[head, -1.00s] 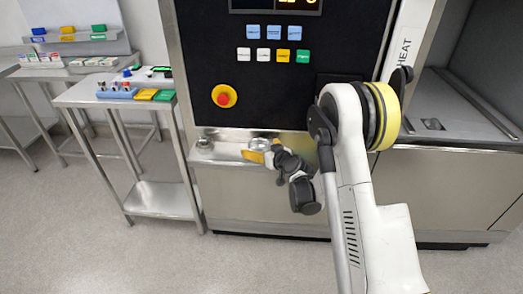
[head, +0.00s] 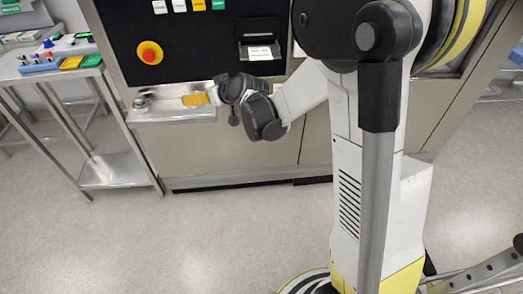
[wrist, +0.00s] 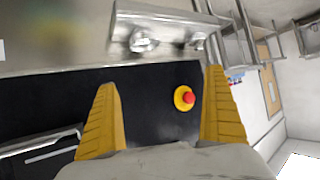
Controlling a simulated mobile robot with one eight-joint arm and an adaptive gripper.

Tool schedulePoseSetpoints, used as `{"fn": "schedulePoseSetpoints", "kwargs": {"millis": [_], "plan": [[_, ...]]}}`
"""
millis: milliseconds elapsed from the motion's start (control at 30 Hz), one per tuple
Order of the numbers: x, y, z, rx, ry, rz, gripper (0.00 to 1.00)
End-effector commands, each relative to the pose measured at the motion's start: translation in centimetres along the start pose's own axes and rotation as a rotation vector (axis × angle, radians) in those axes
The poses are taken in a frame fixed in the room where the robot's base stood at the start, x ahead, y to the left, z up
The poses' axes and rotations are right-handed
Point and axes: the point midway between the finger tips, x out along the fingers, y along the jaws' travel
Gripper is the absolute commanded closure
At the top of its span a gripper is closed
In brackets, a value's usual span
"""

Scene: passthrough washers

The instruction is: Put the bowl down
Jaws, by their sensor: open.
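A small shiny metal bowl (wrist: 143,41) appears to rest on the narrow steel ledge (wrist: 165,15) at the machine's front. In the head view I cannot make the bowl out; my gripper blocks part of the ledge (head: 172,115). My gripper (wrist: 161,80) is open, its two yellow fingers spread wide with nothing between them. The bowl shows beyond the fingertips, apart from them. In the head view the yellow fingers (head: 195,100) are over the ledge's right part.
A small metal fitting (head: 141,102) stands at the ledge's left end. A red emergency button (head: 149,52) is on the black panel above. A steel side table (head: 65,75) with coloured blocks stands to the left. The floor in front is clear.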

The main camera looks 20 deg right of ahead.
Motion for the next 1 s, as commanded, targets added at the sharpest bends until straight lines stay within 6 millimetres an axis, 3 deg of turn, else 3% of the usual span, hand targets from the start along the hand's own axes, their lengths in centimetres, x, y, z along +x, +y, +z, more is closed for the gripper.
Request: {"fn": "schedulePoseSetpoints", "kwargs": {"millis": [33, 267, 467, 600, 800, 1000], "plan": [[-2.2, -0.7, -0.3, 0.004, -0.026, 0.001, 0.00], [-11.6, -2.9, 0.6, 0.036, -0.155, 0.030, 0.00], [-19.7, -4.4, 3.8, 0.069, -0.264, 0.081, 0.00], [-24.9, -4.9, 7.2, 0.094, -0.335, 0.131, 0.00], [-30.0, -5.1, 11.6, 0.124, -0.408, 0.197, 0.00], [-31.8, -5.0, 13.5, 0.136, -0.436, 0.229, 0.00]]}}
